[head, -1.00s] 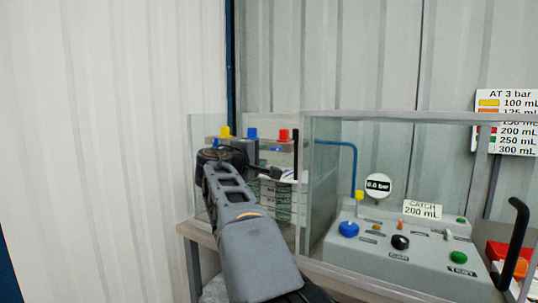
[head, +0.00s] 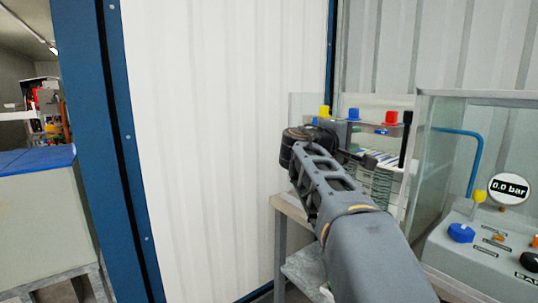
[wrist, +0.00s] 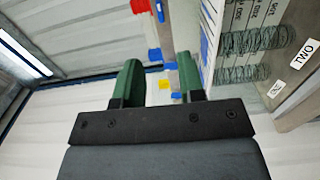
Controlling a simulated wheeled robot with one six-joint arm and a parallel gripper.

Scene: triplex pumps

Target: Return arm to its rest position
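My arm (head: 350,200) reaches forward from the lower right of the head view, its dark wrist end in front of the triplex pump unit. My gripper (wrist: 160,62) shows in the wrist view as two green fingers, apart with nothing between them. In the head view the fingers are hidden behind the wrist. The pump unit has a yellow cap (head: 324,111), a blue cap (head: 353,114) and a red cap (head: 391,117) on top. In the wrist view, coiled springs (wrist: 243,73) and a "TWO" label (wrist: 303,53) are at the right.
A glass-walled test bench stands at the right with a gauge (head: 508,189) reading 0.0 bar and a blue knob (head: 461,233). A blue post (head: 122,150) and white wall panel (head: 225,140) are left of my arm. A blue-topped bench (head: 35,160) is far left.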

